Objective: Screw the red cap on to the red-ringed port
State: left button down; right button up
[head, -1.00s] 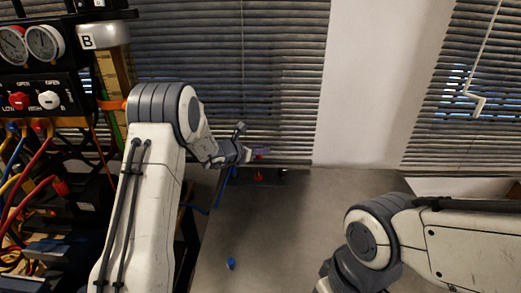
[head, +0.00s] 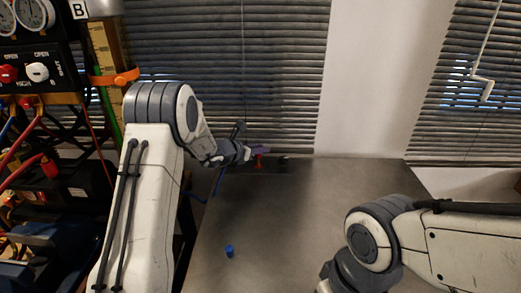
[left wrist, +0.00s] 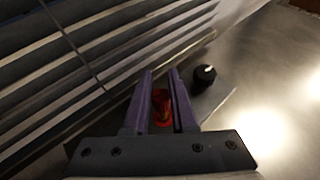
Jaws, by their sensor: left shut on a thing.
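The red cap (head: 258,162) is at the far edge of the grey table, and it also shows in the left wrist view (left wrist: 162,107). My left gripper (head: 260,151) is at the cap, its purple fingers (left wrist: 160,92) on either side of it, shut on it. The fingers hide part of the cap, and I cannot tell whether it still touches the table. I cannot make out a red-ringed port in either view. My right arm shows at the right of the head view, but its gripper is out of frame.
A black knob-like part (left wrist: 204,74) stands just right of my left fingers. A blue cap (head: 230,251) is on the table (head: 320,215) nearer to me. The gauge rig (head: 38,72) with hoses stands at the left. Window blinds are behind the table. The table's middle is clear.

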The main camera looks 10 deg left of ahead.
aim_at(260, 156)
pick_arm(q)
jog(key=shift+f+b, duration=0.15)
jog(key=shift+b, duration=0.5)
dwell(1.0)
jog(key=shift+f, duration=0.25)
jog(key=shift+f+b, duration=0.95)
jog(key=shift+b, duration=0.35)
jog(key=shift+f, duration=0.2)
dwell(1.2)
dwell(0.3)
